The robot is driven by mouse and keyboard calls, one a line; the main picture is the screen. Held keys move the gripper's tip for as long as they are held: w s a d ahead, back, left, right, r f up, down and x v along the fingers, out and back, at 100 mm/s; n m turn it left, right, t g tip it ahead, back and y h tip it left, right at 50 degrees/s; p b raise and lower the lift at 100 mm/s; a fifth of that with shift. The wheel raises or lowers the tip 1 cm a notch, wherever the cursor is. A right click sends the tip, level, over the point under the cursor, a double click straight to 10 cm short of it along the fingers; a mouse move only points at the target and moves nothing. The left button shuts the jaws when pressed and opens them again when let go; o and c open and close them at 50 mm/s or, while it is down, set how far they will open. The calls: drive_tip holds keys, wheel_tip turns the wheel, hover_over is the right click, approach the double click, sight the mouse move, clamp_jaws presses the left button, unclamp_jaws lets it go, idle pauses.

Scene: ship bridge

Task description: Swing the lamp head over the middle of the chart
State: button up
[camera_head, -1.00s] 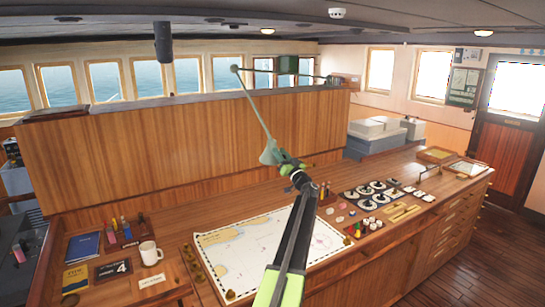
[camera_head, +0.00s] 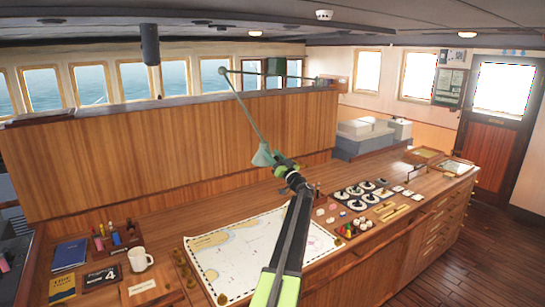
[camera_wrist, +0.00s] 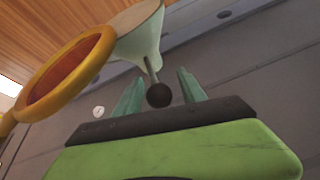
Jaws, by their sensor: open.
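The lamp head (camera_head: 263,156) is a pale green cone on a thin jointed arm, hanging above the back edge of the chart table. The chart (camera_head: 228,262) lies flat on the table, nearer to me; my arm crosses in front of its right part. My gripper (camera_head: 282,168) is beside the lamp head, on its right in the head view. In the wrist view, the pale green shade (camera_wrist: 142,42) has a thin stem ending in a dark round knob (camera_wrist: 158,95). The knob appears between the two teal fingers of my open gripper (camera_wrist: 160,93), with gaps on both sides.
A yellow ring (camera_wrist: 72,70) sits close at left in the wrist view. A wooden partition (camera_head: 150,150) stands behind the table. A white mug (camera_head: 140,259) and books are left of the chart; round instruments (camera_head: 358,193) and small pieces lie right of it.

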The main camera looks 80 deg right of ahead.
drive_tip(key=shift+s+a+f, duration=0.15)
drive_tip(key=shift+f, duration=0.1)
drive_tip(key=b+v, duration=0.6)
drive_tip(key=v, duration=1.1)
drive_tip(key=shift+r, duration=0.2)
